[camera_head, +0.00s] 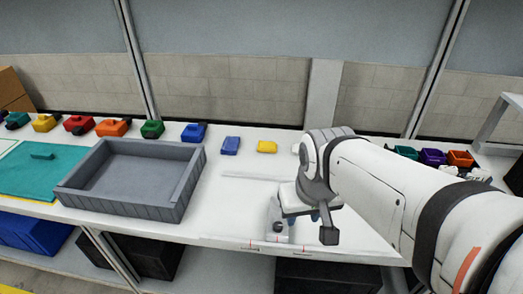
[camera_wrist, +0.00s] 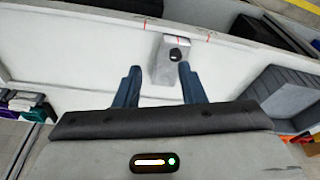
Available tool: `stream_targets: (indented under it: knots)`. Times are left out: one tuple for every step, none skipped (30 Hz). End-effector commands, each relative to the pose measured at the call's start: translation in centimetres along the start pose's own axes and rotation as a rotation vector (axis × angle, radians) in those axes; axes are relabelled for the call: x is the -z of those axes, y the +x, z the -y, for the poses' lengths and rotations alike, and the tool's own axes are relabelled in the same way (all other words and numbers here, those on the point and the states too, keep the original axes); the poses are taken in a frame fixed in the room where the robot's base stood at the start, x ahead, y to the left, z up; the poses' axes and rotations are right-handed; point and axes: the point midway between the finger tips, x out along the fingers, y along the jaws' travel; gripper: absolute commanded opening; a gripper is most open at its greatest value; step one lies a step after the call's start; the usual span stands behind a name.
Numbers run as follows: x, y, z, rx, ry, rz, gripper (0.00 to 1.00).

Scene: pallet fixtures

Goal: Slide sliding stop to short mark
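The sliding stop appears to be a light grey block with a black knob (camera_head: 278,228), near the table's front edge. In the wrist view the block (camera_wrist: 170,68) lies between and beyond my two fingertips, nearer the right finger. Thin red marks (camera_head: 250,246) lie along the front edge; another mark (camera_wrist: 209,38) shows in the wrist view. I cannot tell which is the short one. My gripper (camera_wrist: 158,68) is open and empty, its dark blue fingers apart. In the head view it is largely hidden by my arm, just right of the block.
A grey tray (camera_head: 72,200) stands to the left on the white table (camera_head: 225,215). Several coloured blocks line the back, including a blue one (camera_head: 231,145) and a yellow one (camera_head: 267,147). A teal mat (camera_head: 30,180) lies at far left. Bare table separates tray and stop.

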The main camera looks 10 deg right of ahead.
Motion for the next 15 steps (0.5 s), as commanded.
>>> stream_targets:
  knots:
    - [0.0,0.0,0.0,0.0,0.0,0.0,0.36]
    - [0.0,0.0,0.0,0.0,0.0,0.0,0.36]
    - [0.0,0.0,0.0,0.0,0.0,0.0,0.36]
    - [0.0,0.0,0.0,0.0,0.0,0.0,0.36]
    - [0.0,0.0,0.0,0.0,0.0,0.0,0.36]
    - [0.0,0.0,0.0,0.0,0.0,0.0,0.38]
    - [0.0,0.0,0.0,0.0,0.0,0.0,0.4]
    - [0.1,0.1,0.0,0.0,0.002,0.002,0.43]
    - [0.3,0.3,0.0,0.0,0.007,0.006,0.46]
    - [0.5,0.5,0.0,0.0,0.013,0.011,0.49]
    - [0.8,0.8,0.0,0.0,0.021,0.018,0.51]
    - [1.4,1.3,0.0,0.0,0.035,0.03,0.54]
    - [2.0,1.8,0.3,0.001,0.043,0.041,0.57]
    - [2.6,2.3,0.4,0.001,0.056,0.054,0.59]
    - [3.5,3.1,0.5,-0.001,0.079,0.072,0.63]
